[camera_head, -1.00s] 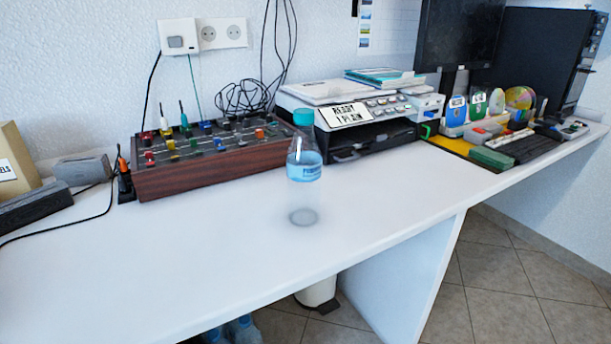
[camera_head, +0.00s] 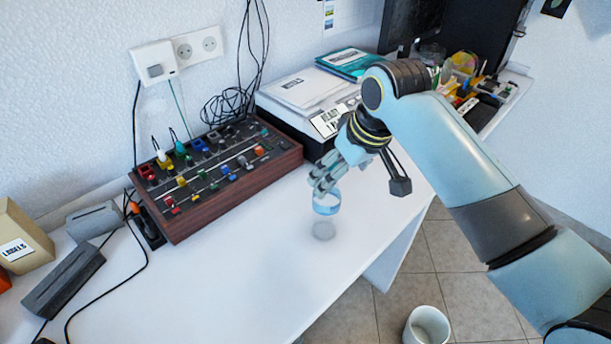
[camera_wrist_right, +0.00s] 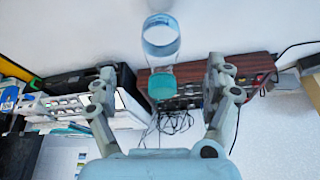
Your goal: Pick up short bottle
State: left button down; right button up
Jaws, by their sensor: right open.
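The short bottle is clear with a blue label (camera_head: 326,208) and a teal cap. It stands upright on the white table. In the head view my right gripper (camera_head: 325,180) is in front of its cap and upper part and hides them. In the right wrist view the bottle (camera_wrist_right: 160,42) lies in line with the gap between the two fingers of my right gripper (camera_wrist_right: 160,78), with the teal cap nearest me. The fingers are spread, with space on each side of the cap. My left gripper is not in view.
A wooden-sided control panel (camera_head: 220,180) with knobs stands left of the bottle. A printer (camera_head: 297,108) is behind it. A cardboard box (camera_head: 22,238) and dark devices sit at far left. The table front (camera_head: 270,290) is clear. A white bin (camera_head: 427,325) stands on the floor.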

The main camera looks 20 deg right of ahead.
aim_at(334, 165)
jog(key=r, duration=0.1)
jog(key=w+r+p, duration=0.1)
jog(key=r, duration=0.1)
jog(key=shift+w+d+r, duration=0.15)
jog(key=shift+d, duration=0.05)
jog(key=x, duration=0.5)
jog(key=shift+w+a+f+b, duration=0.1)
jog(key=shift+w+f+b, duration=0.15)
jog(key=shift+b, duration=0.05)
jog(key=x, duration=0.5)
jog(key=shift+a+f, duration=0.1)
jog(key=shift+a, duration=0.25)
jog(key=shift+s, duration=0.1)
jog(key=c, duration=1)
